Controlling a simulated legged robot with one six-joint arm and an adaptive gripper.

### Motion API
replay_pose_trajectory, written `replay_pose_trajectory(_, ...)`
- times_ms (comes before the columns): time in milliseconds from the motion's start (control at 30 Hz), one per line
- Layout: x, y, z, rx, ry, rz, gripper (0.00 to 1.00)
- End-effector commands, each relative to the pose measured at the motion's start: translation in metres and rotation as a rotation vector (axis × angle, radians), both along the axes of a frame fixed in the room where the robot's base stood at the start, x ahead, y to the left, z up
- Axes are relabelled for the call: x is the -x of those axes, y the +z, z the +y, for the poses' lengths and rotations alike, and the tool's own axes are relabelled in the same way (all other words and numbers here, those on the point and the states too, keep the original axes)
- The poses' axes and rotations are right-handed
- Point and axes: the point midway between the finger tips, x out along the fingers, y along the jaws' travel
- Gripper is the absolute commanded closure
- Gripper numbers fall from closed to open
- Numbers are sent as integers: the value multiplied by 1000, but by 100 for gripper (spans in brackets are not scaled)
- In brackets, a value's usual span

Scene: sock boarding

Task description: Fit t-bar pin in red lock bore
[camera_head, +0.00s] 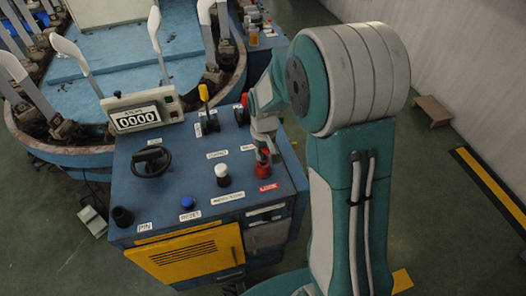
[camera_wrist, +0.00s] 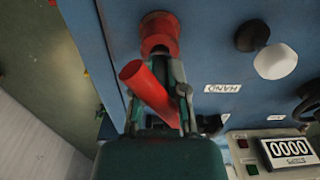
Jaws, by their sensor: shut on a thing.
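The red lock (camera_head: 264,168) stands on the right part of the blue console top, behind a red label. In the wrist view the red lock (camera_wrist: 159,35) is at the top, a round collar on the blue panel. My gripper (camera_head: 264,150) is right above the lock in the head view. In the wrist view my gripper (camera_wrist: 172,98) is shut on the t-bar pin, whose thick red bar (camera_wrist: 148,88) lies tilted across the fingers. The pin's lower end is hidden by the fingers, so I cannot tell whether it is in the bore.
The blue console also holds a black handwheel (camera_head: 151,163), a white knob (camera_head: 222,175), a blue button (camera_head: 187,202), a yellow-topped lever (camera_head: 204,95) and a black socket (camera_head: 122,216) near a PIN label. A counter box (camera_head: 140,115) stands at the back left.

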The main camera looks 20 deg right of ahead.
Motion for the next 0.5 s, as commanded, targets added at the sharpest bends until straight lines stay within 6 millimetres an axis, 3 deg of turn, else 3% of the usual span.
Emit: replay_pose_trajectory(500,0,-11,0,0,0,1,100)
